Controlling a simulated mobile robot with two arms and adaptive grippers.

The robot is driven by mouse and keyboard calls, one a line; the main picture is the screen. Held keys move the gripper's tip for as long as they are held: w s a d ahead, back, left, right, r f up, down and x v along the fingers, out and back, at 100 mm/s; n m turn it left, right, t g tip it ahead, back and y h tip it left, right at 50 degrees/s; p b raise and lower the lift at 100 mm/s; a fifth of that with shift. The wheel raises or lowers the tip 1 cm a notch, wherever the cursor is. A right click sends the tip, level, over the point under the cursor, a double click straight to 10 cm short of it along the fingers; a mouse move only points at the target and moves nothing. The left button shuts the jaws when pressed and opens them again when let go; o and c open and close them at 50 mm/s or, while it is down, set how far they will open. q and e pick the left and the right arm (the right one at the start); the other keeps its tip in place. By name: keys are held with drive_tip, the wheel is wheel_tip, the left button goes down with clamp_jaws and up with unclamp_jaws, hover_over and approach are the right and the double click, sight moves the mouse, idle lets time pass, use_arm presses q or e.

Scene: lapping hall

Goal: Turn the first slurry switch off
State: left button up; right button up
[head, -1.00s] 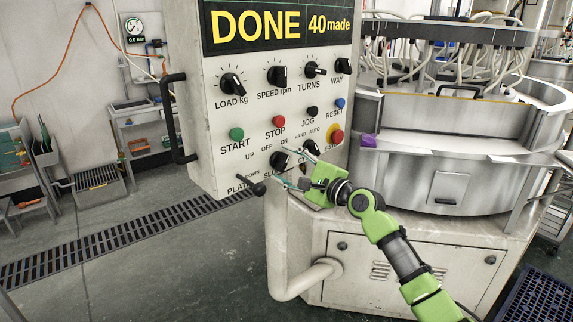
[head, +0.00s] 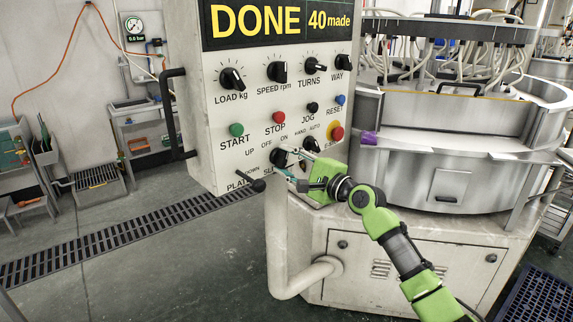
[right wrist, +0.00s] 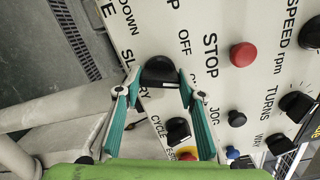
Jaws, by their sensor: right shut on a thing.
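The slurry switch (head: 279,157) is a black rotary knob low on the pale control panel, under the OFF and ON labels. In the right wrist view the knob (right wrist: 158,70) sits between the two teal fingers, with the SLURRY lettering beside it, partly covered. My right gripper (head: 291,166) reaches the panel from the lower right and is shut on this knob; its fingertips (right wrist: 158,86) lie at the knob's two sides. Which way the knob points I cannot tell clearly. My left gripper is not in view.
The cycle knob (right wrist: 178,130) is close beside the right finger. The red stop button (head: 278,117) and red emergency button (head: 337,133) are above and to the right. The platen lever (head: 258,185) sticks out at lower left. A white pipe (head: 280,250) runs below the panel.

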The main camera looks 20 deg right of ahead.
drive_tip(key=n+b, duration=0.1)
drive_tip(key=n, duration=0.1)
drive_tip(key=n+b, duration=0.2)
drive_tip(key=n, duration=0.1)
drive_tip(key=shift+f+n, duration=0.2)
drive_tip(key=shift+n, duration=0.1)
drive_tip(key=shift+r+n+b, duration=0.1)
drive_tip(key=shift+n+b, duration=1.25)
drive_tip(key=shift+n, duration=0.85)
drive_tip(key=o, duration=1.1)
drive_tip(key=v, duration=1.2)
